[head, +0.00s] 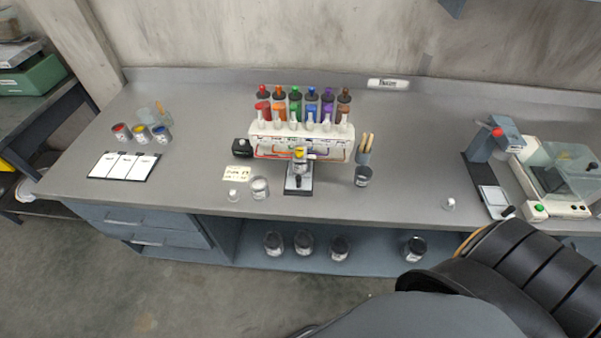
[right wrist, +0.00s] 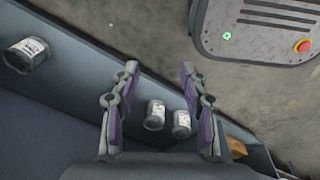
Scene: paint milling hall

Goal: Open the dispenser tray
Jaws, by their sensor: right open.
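The paint dispenser (head: 299,140) stands at the middle of the bench, a white rack with several coloured bottles in two rows. Below its front a small dark tray-like piece (head: 298,186) with a black knob lies toward the bench's front edge. A small yellow-topped part stands above it. I cannot tell whether this piece is the tray or how far out it is. My right gripper (right wrist: 160,88) is open and empty in the right wrist view, away from the dispenser and above the lower shelf area. My left gripper is not in view.
Lidded cans (right wrist: 27,55) stand on the low shelf, several in all. A stamping device (head: 495,140) and a white machine (head: 555,175) stand at right. The bench between is mostly clear.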

